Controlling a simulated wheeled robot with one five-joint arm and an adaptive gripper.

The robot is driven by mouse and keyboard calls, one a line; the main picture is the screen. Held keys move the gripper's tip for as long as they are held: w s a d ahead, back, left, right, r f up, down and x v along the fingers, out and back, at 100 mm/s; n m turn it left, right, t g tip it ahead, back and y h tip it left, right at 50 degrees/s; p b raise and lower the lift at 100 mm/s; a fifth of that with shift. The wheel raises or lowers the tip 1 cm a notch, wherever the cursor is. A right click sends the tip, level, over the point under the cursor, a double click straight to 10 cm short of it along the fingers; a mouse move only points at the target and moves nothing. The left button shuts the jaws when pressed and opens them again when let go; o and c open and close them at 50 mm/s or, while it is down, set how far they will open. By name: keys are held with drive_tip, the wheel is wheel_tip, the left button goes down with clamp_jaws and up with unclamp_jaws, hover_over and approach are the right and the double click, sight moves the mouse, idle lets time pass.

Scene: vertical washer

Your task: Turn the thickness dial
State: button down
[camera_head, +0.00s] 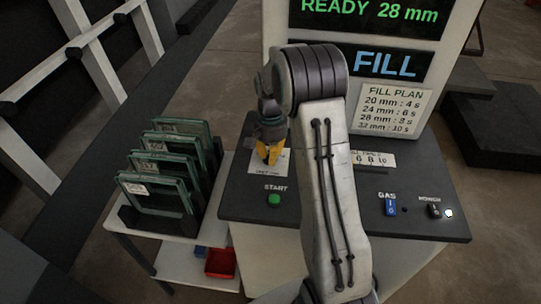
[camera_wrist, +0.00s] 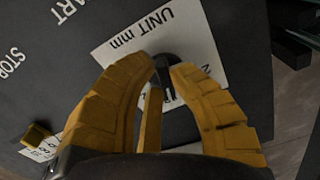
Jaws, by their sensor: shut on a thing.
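My gripper (camera_head: 267,155) has yellow fingers and points down at the left part of the dark control panel. In the wrist view my gripper (camera_wrist: 165,72) is shut on the small black thickness dial (camera_wrist: 163,62), with a fingertip on each side of it. The dial stands on a white card (camera_wrist: 122,47) printed "UNIT mm". The fingers cover most of the dial and part of the card's scale, so I cannot read the dial's setting there. The display (camera_head: 368,14) reads "READY 28 mm".
A green START button (camera_head: 273,200) lies in front of the card. A GAS switch (camera_head: 390,207) and another black switch (camera_head: 434,210) sit at the panel's right. A rack of glass panes (camera_head: 160,185) stands close on the left. A FILL PLAN sign (camera_head: 394,108) is behind.

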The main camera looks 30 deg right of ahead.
drive_tip(key=n+b, duration=0.1)
drive_tip(key=n, duration=0.5)
drive_tip(key=shift+d+n, duration=0.15)
drive_tip(key=shift+n, duration=0.15)
idle(0.3)
drive_tip(key=c, duration=1.1)
unclamp_jaws()
drive_tip(key=shift+r, duration=0.15)
wheel_tip(320, 180, up, 12)
drive_tip(key=shift+f, duration=0.15)
